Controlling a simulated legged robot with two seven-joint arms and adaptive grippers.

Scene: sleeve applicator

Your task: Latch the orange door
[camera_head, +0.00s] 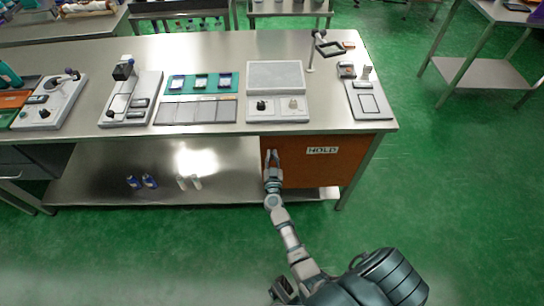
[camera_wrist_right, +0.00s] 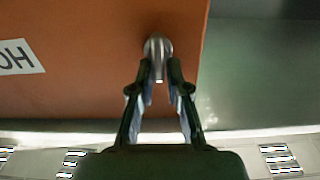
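The orange door (camera_head: 341,170) is under the right end of the workbench and carries a white "HOLD" label (camera_head: 322,150). It also fills the upper left of the right wrist view (camera_wrist_right: 90,70), with the label upside down. A round metal knob (camera_wrist_right: 158,45) sticks out near the door's free edge. My right gripper (camera_head: 272,153) is at the door's left side. In the wrist view its fingertips (camera_wrist_right: 160,68) flank the knob closely and appear shut on it. Whether the door is flush with its frame is hard to tell. My left gripper is not in view.
The steel bench top (camera_head: 220,52) holds several grey fixtures and a teal tray (camera_head: 200,83). The lower shelf (camera_head: 100,185), left of the door, holds small blue and white bottles (camera_head: 149,181). Green floor (camera_head: 450,210) is clear at right.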

